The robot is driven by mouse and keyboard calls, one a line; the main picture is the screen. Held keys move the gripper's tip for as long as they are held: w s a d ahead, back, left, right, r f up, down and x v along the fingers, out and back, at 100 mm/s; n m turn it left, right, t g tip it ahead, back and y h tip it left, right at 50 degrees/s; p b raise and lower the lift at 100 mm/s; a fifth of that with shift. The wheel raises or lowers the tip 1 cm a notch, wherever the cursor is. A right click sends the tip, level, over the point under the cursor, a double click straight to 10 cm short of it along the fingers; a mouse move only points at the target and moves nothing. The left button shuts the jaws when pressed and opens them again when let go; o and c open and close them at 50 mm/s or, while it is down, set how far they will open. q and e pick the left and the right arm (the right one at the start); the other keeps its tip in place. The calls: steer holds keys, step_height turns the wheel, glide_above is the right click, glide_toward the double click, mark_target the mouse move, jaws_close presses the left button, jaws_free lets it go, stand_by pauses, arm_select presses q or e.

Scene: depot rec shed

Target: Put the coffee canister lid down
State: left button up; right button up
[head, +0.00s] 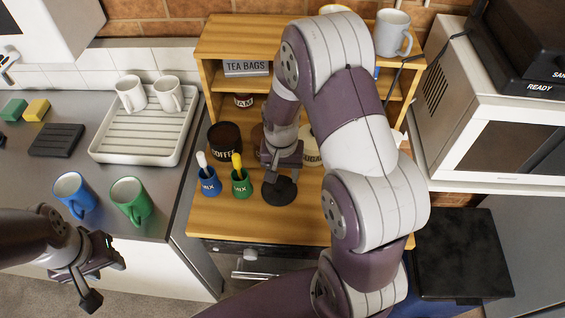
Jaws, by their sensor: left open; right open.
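The coffee canister (224,141) stands on the wooden unit, left of my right arm; its top looks uncovered and dark inside. A dark round lid (279,193) appears to lie flat on the wooden top, to the right of the green mug with a spoon. My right gripper (281,170) is open just above the lid; whether a finger still touches its knob I cannot tell. My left gripper (107,278) is open and empty at the lower left, in front of the grey counter.
Blue (209,184) and green (241,184) MIX mugs with spoons stand left of the lid. A sugar canister (312,155) is partly hidden behind my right arm. The wooden front strip (235,226) is clear.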

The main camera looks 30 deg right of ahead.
mark_target(282, 186)
step_height(282, 186, up, 7)
steer(key=s+a+r+n+t, duration=0.1)
steer(key=s+a+r+n, duration=0.1)
steer(key=s+a+n, duration=0.3)
steer(key=s+n, duration=0.1)
steer(key=s, duration=0.2)
steer(key=shift+s+n+t, duration=0.3)
steer(key=shift+s, duration=0.1)
steer(key=shift+s+a, duration=0.1)
